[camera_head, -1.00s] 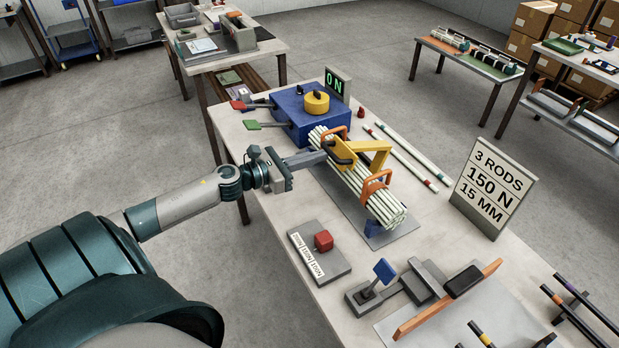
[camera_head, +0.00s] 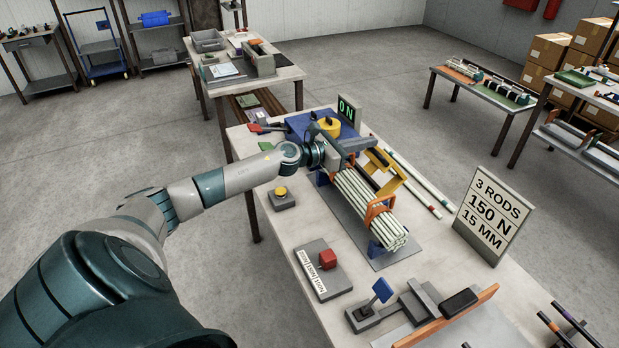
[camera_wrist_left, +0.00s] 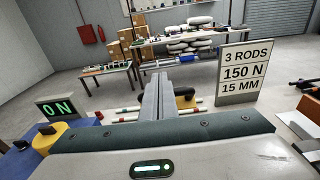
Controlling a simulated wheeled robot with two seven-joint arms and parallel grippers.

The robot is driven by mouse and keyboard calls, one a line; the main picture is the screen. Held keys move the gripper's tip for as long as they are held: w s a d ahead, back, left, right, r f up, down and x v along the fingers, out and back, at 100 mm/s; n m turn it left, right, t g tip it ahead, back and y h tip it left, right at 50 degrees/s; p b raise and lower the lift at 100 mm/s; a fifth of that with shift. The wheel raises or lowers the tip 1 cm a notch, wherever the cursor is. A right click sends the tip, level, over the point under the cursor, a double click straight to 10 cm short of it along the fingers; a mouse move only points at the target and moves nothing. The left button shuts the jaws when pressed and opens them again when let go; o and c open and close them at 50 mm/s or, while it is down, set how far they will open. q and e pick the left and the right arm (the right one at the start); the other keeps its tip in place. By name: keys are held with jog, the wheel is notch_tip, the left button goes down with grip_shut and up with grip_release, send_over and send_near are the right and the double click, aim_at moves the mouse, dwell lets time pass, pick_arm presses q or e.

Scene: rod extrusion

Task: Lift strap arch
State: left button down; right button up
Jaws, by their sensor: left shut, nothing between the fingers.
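A bundle of pale rods (camera_head: 362,205) lies on blue supports on the table. A near orange strap arch (camera_head: 377,210) stands over the bundle. The far strap is mostly hidden behind my left gripper. A yellow bracket (camera_head: 386,178) with a dark grip stands tilted beside the bundle; a yellow part with a dark grip (camera_wrist_left: 185,96) also shows beyond the fingers in the left wrist view. My left gripper (camera_head: 370,142) is above the far end of the bundle, with its fingers (camera_wrist_left: 160,92) together and empty. I cannot tell whether they touch anything. My right gripper is out of view.
A blue box (camera_head: 300,122) with a yellow knob and a display (camera_head: 346,110) reading 0 N is behind the gripper. A sign (camera_head: 492,215) stands at the right. A red button block (camera_head: 325,265) and a blue-lever fixture (camera_head: 380,300) are in front. Loose rods (camera_head: 415,180) lie to the right.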

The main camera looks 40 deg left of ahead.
aim_at(381, 151)
pick_arm(q)
jog(key=x, duration=0.3)
jog(key=r+x, duration=0.1)
jog(key=x, duration=0.2)
jog(key=shift+w+r, duration=0.2)
jog(key=shift+w, duration=0.1)
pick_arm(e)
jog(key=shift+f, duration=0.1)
pick_arm(q)
jog(key=shift+s, duration=0.15)
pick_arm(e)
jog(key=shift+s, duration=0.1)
pick_arm(q)
jog(key=shift+f, duration=0.1)
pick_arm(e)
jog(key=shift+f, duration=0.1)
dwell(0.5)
